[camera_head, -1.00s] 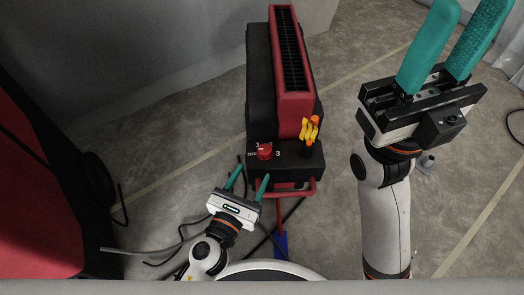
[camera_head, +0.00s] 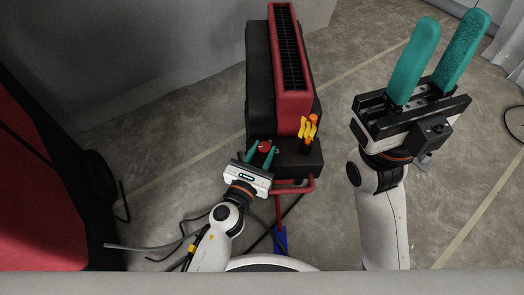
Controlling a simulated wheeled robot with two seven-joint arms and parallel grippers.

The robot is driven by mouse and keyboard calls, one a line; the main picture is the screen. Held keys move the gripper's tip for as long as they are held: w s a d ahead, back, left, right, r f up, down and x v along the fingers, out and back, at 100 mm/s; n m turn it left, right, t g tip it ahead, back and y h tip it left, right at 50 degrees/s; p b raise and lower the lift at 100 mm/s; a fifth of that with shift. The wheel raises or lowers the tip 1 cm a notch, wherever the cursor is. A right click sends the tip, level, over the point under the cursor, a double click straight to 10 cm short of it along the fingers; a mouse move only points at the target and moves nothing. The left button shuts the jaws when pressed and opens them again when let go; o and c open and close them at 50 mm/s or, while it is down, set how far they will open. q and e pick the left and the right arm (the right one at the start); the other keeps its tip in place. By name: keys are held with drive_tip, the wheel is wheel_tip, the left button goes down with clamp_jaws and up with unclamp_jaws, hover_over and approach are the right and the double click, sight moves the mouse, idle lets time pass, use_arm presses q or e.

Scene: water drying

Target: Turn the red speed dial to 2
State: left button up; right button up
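The red speed dial (camera_head: 264,146) sits on the near top face of the black and red machine (camera_head: 290,115). My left gripper (camera_head: 262,151) is at the dial, with one teal finger on each side of it. Its fingers are apart; whether they touch the dial is too small to tell. The numbers around the dial are now hidden by the gripper, so the setting cannot be read. My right gripper (camera_head: 442,52) is raised at the upper right, open and empty, away from the machine.
Yellow and orange clips (camera_head: 308,129) stand on the machine just right of the dial. A red handle bar (camera_head: 297,187) juts from its near side. Cables lie on the floor at the lower left. A red and black object (camera_head: 40,190) stands at the far left.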

use_arm(q)
drive_tip(key=shift+c, duration=1.1)
